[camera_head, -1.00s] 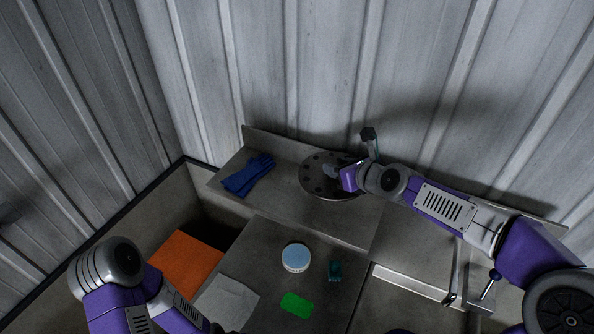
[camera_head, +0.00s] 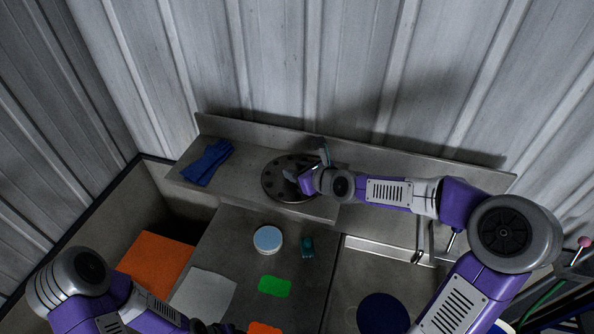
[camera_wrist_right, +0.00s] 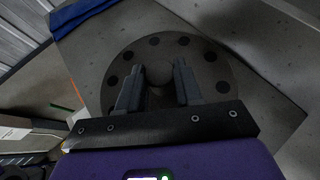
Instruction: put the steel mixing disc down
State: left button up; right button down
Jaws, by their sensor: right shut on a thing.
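The steel mixing disc (camera_head: 273,182) is a round dark grey plate with a ring of holes. It is at the raised ledge along the wall, right of the blue gloves, and I cannot tell whether it rests on the ledge or is just above it. My right gripper (camera_head: 297,176) is over the disc, shut on it at the middle. In the right wrist view the fingers (camera_wrist_right: 158,88) stand on both sides of the hub of the disc (camera_wrist_right: 217,68). My left arm is at the bottom left, and its gripper (camera_head: 205,327) is cut off by the lower edge.
Blue gloves (camera_head: 207,162) lie on the ledge (camera_head: 240,165). On the lower worktop are a white round tub (camera_head: 268,239), a small teal item (camera_head: 307,247), a green card (camera_head: 274,286) and a pale sheet (camera_head: 204,296). A sink (camera_head: 350,275) is at right. An orange surface (camera_head: 155,262) is at left.

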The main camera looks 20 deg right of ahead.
pick_arm(q)
jog(key=shift+f, duration=0.1)
pick_arm(e)
jog(key=c, duration=1.2)
grip_release()
jog(key=shift+f, duration=0.15)
jog(key=o, duration=0.4)
jog(key=shift+o, duration=0.2)
